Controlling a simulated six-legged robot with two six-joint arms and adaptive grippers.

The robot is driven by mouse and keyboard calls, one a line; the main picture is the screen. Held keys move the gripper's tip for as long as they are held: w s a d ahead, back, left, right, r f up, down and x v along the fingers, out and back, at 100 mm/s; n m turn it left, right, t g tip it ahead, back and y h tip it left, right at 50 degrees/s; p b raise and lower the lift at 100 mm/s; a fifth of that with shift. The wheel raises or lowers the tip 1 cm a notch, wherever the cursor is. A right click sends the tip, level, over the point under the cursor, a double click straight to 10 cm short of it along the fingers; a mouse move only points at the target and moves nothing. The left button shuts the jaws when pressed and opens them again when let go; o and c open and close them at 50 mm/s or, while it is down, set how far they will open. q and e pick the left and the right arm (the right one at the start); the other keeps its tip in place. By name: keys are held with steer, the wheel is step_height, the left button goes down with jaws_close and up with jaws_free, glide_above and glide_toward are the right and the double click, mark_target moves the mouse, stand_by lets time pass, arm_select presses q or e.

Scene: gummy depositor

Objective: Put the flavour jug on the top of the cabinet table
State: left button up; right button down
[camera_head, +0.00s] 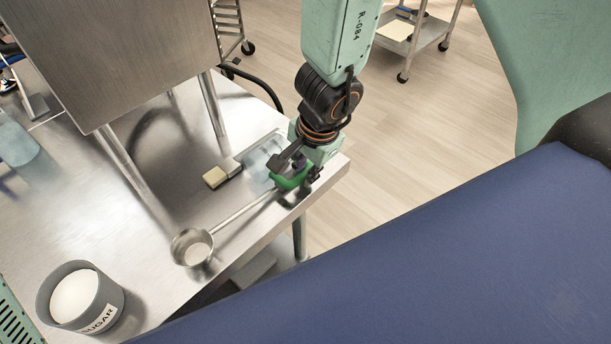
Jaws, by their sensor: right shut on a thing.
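My right gripper (297,172) reaches down from the top to the near right corner of a steel table (165,285). No other thing here is clearly the flavour jug or the cabinet table. My left gripper is not in view.
A grey sugar tub (82,298) stands at lower left. A steel box on legs (115,55) stands at back left; a cart (418,35) stands beyond on open floor.

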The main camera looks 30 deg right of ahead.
steer(key=shift+w+a+f, duration=0.15)
steer(key=shift+w, duration=0.05)
steer(key=shift+s, duration=0.2)
steer(key=shift+s+f, duration=0.1)
steer(key=c, duration=1.7)
jaws_free()
steer(key=o, duration=0.4)
steer(key=shift+w, duration=0.25)
steer(key=shift+s, duration=0.1)
steer(key=shift+s, duration=0.15)
